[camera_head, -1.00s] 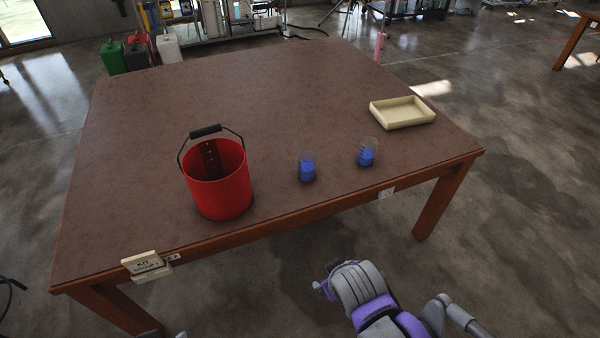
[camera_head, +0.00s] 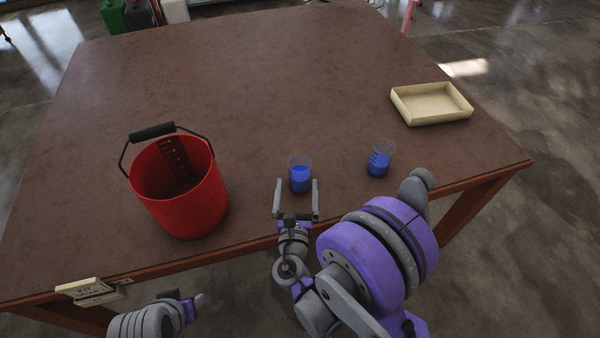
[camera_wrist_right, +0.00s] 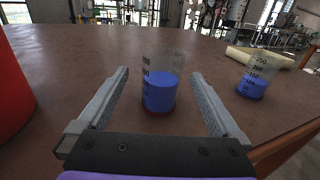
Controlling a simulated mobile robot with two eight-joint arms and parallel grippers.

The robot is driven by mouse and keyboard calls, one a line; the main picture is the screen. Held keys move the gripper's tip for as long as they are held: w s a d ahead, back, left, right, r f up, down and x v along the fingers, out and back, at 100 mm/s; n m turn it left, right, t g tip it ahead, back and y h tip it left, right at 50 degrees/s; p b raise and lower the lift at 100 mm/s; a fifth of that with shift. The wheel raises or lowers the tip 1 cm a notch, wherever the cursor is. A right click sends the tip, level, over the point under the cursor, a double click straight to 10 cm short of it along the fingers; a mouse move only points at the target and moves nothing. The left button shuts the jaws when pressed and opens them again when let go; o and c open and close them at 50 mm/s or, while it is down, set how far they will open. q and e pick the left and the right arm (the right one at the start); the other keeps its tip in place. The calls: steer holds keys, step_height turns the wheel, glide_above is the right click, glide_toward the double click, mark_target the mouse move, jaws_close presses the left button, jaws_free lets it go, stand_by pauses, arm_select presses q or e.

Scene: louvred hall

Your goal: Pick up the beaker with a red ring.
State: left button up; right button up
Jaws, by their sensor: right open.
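A clear beaker with blue liquid (camera_head: 300,178) stands upright near the table's front edge. In the right wrist view this beaker (camera_wrist_right: 160,93) shows a reddish band at its base. My right gripper (camera_head: 297,187) is open, its two fingers pointing at this beaker from the front edge side. In the wrist view the beaker appears centred between the fingers, just beyond them, and nothing is gripped. A second beaker with blue liquid (camera_head: 379,161) stands to the right; no red ring shows on it.
A red bucket (camera_head: 205,207) with a raised handle stands on the table (camera_head: 240,85) left of the beakers. A shallow cream tray (camera_head: 430,120) lies at the right. The table's middle and back are clear.

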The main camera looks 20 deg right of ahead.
mark_target(301, 161)
steer(key=x, duration=0.4)
steer(key=shift+w+d+p, duration=0.25)
steer(key=shift+w+p, duration=0.05)
steer(key=shift+w, duration=0.05)
steer(key=x, duration=0.5)
steer(key=shift+w+d+f+p, duration=0.15)
steer(key=shift+d+f+p, duration=0.1)
steer(key=shift+f+p, duration=0.1)
steer(key=c, duration=1.5)
steer(key=r, duration=0.3)
steer(key=r+p, duration=0.1)
steer(key=r, duration=0.3)
steer(key=a+r+p, duration=0.1)
steer(key=r, duration=0.2)
steer(key=shift+w+a+r, duration=0.1)
steer(key=shift+r, duration=0.15)
steer(key=a+r+n+y, duration=0.2)
steer(key=a+n, duration=0.2)
steer(key=a, duration=0.2)
steer(key=a+r+n+y, duration=0.2)
steer(key=a+n, duration=0.3)
steer(key=a, duration=0.1)
steer(key=w+a+r+n+y, duration=0.1)
steer(key=a+r+n+y, duration=0.1)
steer(key=a+n, duration=0.2)
steer(key=shift+a+n+t+y, duration=0.4)
steer(key=shift+a, duration=0.9)
